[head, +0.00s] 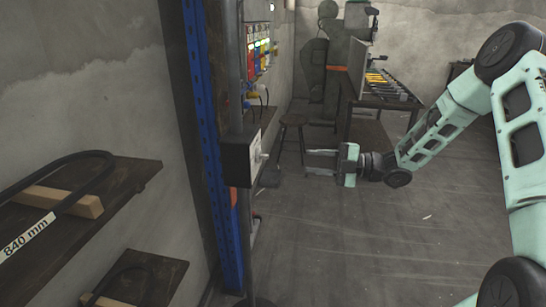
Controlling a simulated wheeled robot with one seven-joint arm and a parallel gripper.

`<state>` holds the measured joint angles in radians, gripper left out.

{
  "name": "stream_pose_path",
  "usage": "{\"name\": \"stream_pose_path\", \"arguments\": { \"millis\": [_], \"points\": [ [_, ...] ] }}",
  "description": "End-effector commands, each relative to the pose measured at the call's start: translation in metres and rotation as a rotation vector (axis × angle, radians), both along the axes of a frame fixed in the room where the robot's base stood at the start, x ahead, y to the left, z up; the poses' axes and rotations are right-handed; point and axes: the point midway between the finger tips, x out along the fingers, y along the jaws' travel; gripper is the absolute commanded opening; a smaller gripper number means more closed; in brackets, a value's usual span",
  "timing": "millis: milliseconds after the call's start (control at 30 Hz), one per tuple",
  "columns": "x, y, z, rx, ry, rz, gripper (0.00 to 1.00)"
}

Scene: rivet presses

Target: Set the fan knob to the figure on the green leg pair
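A dark box (238,162) with a pale front plate is fixed to a grey upright pole. A small light knob (262,156) sticks out from the plate; it may be the fan knob. Its markings and setting are too small to read. My gripper (309,161) points left toward the plate, with its two fingers apart and nothing between them. In the picture it is right of the knob and apart from it. I cannot make out a green leg pair or a figure on one.
A blue upright (204,145) stands behind the pole. A wall panel with coloured parts (261,45) is beyond it. A stool (295,121) and a workbench (378,98) stand farther back. Shelves (122,187) with an "840 mm" label are at left. Floor at centre right is clear.

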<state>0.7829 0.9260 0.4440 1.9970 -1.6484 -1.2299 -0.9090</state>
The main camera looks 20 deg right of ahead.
Motion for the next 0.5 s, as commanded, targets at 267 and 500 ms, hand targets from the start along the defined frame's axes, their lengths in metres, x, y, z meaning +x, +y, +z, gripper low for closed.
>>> {"name": "stream_pose_path", "arguments": {
  "millis": [267,500],
  "points": [
    [0.029,0.052,0.002,0.001,0.001,0.003,0.33],
    [0.050,0.088,0.001,0.000,0.001,0.002,0.33]
  ]
}}
